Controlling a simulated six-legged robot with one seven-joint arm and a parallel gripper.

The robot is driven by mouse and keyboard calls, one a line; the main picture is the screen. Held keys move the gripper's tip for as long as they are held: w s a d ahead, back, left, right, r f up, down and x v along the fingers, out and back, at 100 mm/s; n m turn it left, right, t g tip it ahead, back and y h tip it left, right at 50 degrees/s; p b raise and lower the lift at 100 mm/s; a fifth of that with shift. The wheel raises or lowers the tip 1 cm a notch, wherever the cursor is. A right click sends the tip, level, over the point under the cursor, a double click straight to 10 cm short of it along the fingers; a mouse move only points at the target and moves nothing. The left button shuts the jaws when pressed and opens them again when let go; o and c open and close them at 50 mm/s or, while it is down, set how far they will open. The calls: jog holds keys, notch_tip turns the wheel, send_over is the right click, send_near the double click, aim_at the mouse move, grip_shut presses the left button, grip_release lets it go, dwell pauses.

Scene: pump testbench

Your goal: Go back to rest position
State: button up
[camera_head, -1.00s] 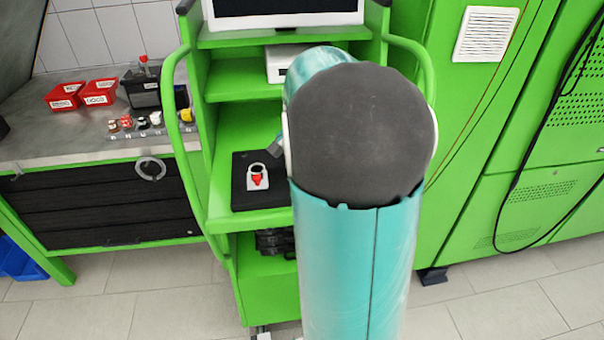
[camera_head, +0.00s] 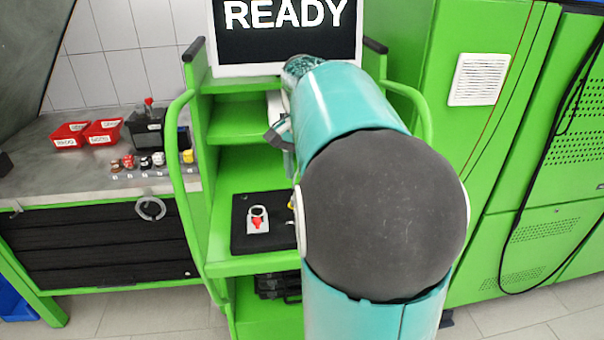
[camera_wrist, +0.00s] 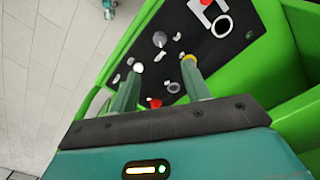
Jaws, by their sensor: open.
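My gripper (camera_wrist: 163,64) is open in the wrist view. Its two fingers are apart with nothing held between them, above the black mat (camera_wrist: 225,50) on the green cart's shelf. In the head view my teal arm is bent over the cart, and only part of the gripper (camera_head: 278,132) shows at the arm's left side. In the wrist view several small parts lie on the mat past the fingers, including a white ring (camera_wrist: 222,26) and a red part (camera_wrist: 154,103).
A monitor (camera_head: 287,32) reading READY tops the green cart (camera_head: 225,264). At left, a workbench (camera_head: 40,180) carries red bins (camera_head: 103,132), a black box and small coloured parts. Green cabinets (camera_head: 470,150) stand at right. The floor at left in the wrist view is mostly clear.

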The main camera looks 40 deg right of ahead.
jog(key=shift+a, duration=0.1)
jog(key=s+a+f+n+t, duration=0.1)
jog(key=s+a+n+t, duration=0.1)
jog(key=a, duration=0.7)
jog(key=s+a+f+n+t, duration=0.1)
jog(key=s+a+f+n, duration=0.1)
jog(key=s+a+n, duration=0.3)
jog(key=s+a+f+n+t, duration=0.2)
jog(key=a+n, duration=0.5)
jog(key=a, duration=0.6)
jog(key=shift+s+t, duration=0.3)
jog(key=shift+s, duration=0.6)
